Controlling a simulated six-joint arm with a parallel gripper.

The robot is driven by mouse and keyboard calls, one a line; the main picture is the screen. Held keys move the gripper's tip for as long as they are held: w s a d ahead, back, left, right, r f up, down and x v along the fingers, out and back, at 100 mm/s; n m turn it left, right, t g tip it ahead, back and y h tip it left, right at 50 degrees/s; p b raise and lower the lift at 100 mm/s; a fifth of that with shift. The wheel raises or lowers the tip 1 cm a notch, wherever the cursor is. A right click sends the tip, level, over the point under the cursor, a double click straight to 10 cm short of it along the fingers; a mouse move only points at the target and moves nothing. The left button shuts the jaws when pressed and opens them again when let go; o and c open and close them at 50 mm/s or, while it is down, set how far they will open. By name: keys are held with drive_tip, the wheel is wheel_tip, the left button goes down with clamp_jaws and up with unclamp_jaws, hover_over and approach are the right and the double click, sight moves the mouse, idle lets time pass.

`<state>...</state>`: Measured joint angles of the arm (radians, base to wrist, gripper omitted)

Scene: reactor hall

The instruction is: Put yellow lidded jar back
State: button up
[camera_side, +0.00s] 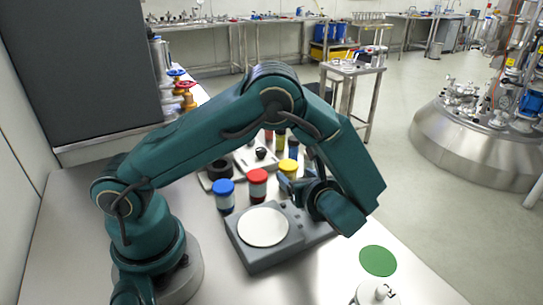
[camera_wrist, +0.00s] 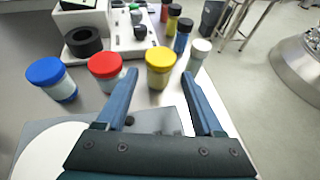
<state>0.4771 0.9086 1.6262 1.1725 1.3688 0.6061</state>
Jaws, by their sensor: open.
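The yellow lidded jar (camera_wrist: 159,66) stands upright on the table, just beyond my open fingers in the wrist view. In the side view its yellow lid (camera_side: 288,167) shows beside my gripper (camera_side: 297,186). In the wrist view my gripper (camera_wrist: 160,95) is open and empty, with one blue finger on each side of the line to the jar. The jar appears a little ahead of the fingertips. Its lower part is partly hidden in the side view.
A red-lidded jar (camera_wrist: 106,73) and a blue-lidded jar (camera_wrist: 52,79) stand left of it, and a white-lidded jar (camera_wrist: 199,56) right. A grey scale (camera_side: 279,249) with a white round plate is in front. A green disc (camera_side: 378,260) lies at the right. Black-capped vials (camera_wrist: 182,36) stand behind.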

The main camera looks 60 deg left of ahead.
drive_tip(key=shift+v, duration=0.9)
drive_tip(key=shift+s+d+r, duration=0.1)
drive_tip(key=shift+s+r, duration=0.05)
drive_tip(key=shift+r, duration=0.05)
drive_tip(key=s+r+n+h, duration=0.1)
drive_tip(key=s+n+g, duration=0.1)
drive_tip(key=n, duration=0.1)
drive_tip(key=s+r+n+g+h, duration=0.1)
drive_tip(key=shift+s+a+r+n+h, duration=0.3)
drive_tip(key=shift+a+r+n, duration=0.05)
drive_tip(key=shift+a+n, duration=0.05)
drive_tip(key=s+n+h, duration=0.1)
drive_tip(key=s+r+n+h, duration=0.1)
drive_tip(key=s+n, duration=0.1)
drive_tip(key=s+d+r+n+h, duration=0.1)
drive_tip(key=n, duration=0.1)
drive_tip(key=shift+s+r+g+h, duration=0.25)
drive_tip(key=shift+s+g+h, duration=0.15)
drive_tip(key=s+d+r+n+t+h, duration=0.4)
drive_tip(key=s+d+n+h, duration=0.1)
drive_tip(key=n, duration=0.6)
drive_tip(key=shift+s+d+r+t+h, duration=0.2)
drive_tip(key=shift+d+r+t+h, duration=0.15)
drive_tip(key=shift+d+h, duration=0.45)
drive_tip(key=shift+a, duration=0.1)
